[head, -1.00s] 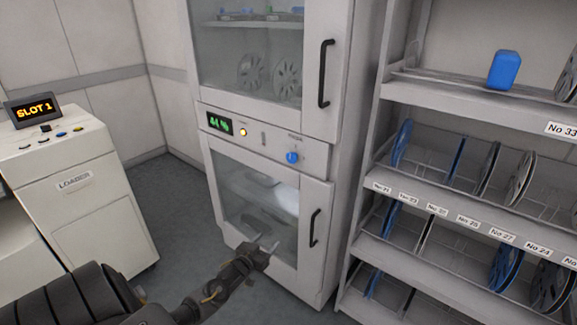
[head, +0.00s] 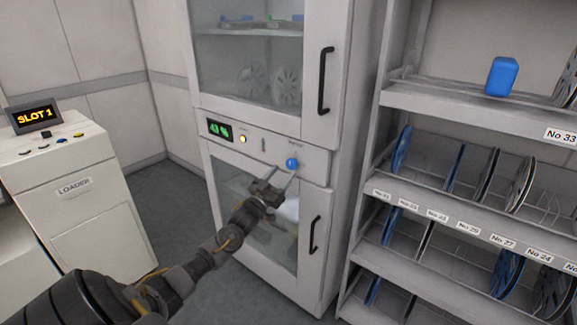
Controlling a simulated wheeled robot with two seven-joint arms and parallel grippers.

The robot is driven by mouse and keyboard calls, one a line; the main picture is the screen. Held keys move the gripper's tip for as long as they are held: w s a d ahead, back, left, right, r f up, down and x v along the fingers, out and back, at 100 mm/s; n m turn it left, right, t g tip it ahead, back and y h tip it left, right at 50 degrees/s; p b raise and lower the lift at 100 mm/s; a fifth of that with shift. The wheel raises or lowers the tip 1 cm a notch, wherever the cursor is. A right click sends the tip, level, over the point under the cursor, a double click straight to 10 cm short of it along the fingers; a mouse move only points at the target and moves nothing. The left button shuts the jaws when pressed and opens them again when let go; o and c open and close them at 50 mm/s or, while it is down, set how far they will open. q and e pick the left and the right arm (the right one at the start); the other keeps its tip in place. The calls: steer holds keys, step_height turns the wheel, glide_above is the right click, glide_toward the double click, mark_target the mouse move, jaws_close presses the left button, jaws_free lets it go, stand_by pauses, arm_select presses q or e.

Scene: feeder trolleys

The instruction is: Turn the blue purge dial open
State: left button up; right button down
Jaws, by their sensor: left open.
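The blue purge dial (head: 292,163) is a small round knob on the right part of the white cabinet's middle panel (head: 316,160). My left gripper (head: 284,176) is open, just below and slightly left of the dial. Its two fingers point up toward the dial, and nothing shows between them. I cannot tell whether a fingertip touches the dial. The panel's green display (head: 219,129) reads 43 %, with a lit yellow button (head: 243,139) beside it. My right gripper is out of view.
The cabinet's upper door has a black handle (head: 325,77), and the lower door has another (head: 315,234). A shelf rack (head: 440,100) with reels and a blue container (head: 502,76) stands at right. A loader (head: 75,190) with a SLOT 1 display stands at left.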

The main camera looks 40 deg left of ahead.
mark_target(290, 165)
arm_select(q)
steer(key=x, duration=0.2)
steer(key=shift+w+r, duration=0.2)
steer(key=shift+w, duration=0.15)
steer(key=shift+w+r, duration=0.2)
steer(key=shift+w, duration=0.5)
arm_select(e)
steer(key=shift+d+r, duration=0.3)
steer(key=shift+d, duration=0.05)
arm_select(q)
steer(key=shift+c, duration=0.2)
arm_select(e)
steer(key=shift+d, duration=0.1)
arm_select(q)
steer(key=c, duration=0.9)
